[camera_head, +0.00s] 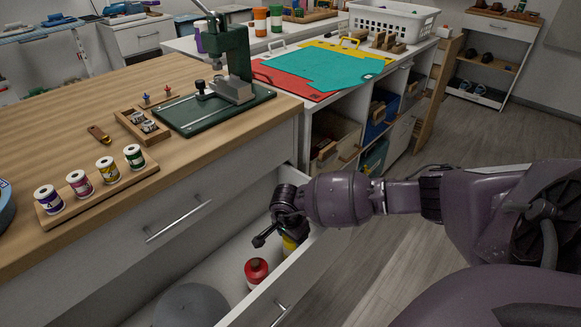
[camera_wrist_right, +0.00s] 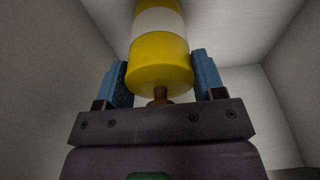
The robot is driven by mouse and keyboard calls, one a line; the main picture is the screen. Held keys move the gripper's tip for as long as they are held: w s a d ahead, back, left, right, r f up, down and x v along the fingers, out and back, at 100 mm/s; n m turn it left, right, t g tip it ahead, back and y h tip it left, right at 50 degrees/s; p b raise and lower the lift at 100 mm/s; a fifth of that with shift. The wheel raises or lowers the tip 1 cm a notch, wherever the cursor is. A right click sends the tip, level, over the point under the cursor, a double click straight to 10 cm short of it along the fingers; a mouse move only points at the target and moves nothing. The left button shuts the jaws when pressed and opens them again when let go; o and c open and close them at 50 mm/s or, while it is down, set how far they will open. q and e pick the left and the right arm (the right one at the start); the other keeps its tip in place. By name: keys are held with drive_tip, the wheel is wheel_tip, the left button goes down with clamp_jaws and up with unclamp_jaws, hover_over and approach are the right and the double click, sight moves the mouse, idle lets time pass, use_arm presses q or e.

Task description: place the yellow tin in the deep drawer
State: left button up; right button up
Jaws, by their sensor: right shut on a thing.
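The yellow tin (camera_head: 289,246) is inside the open deep drawer (camera_head: 222,262), near its right end, and is mostly hidden by my right gripper (camera_head: 281,234) in the head view. In the right wrist view the yellow tin (camera_wrist_right: 160,62) has a white band and a small brown knob. It lies between the two blue finger pads of my right gripper (camera_wrist_right: 160,82), which is shut on it. Pale drawer walls surround it there. Whether the tin touches the drawer floor cannot be told. My left gripper is not in view.
A red tin (camera_head: 256,271) stands in the drawer close to my right gripper, with a grey round object (camera_head: 190,306) to its left. The wooden worktop above holds a spool rack (camera_head: 98,188) and a green press (camera_head: 232,72). Open floor lies right of the drawer.

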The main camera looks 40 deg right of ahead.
drive_tip(key=shift+r, duration=0.15)
drive_tip(key=shift+f, duration=0.25)
drive_tip(key=o, duration=1.2)
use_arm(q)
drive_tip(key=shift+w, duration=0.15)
use_arm(e)
drive_tip(key=shift+r, duration=0.55)
use_arm(q)
drive_tip(key=p, duration=0.1)
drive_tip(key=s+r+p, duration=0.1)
drive_tip(key=p, duration=0.1)
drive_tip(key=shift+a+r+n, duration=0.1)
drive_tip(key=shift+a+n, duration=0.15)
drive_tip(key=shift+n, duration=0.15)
use_arm(e)
drive_tip(key=r, duration=0.3)
drive_tip(key=a+r, duration=0.1)
drive_tip(key=r, duration=0.7)
drive_tip(key=shift+s+a+r, duration=0.1)
drive_tip(key=shift+a+r, duration=0.05)
drive_tip(key=shift+a, duration=0.25)
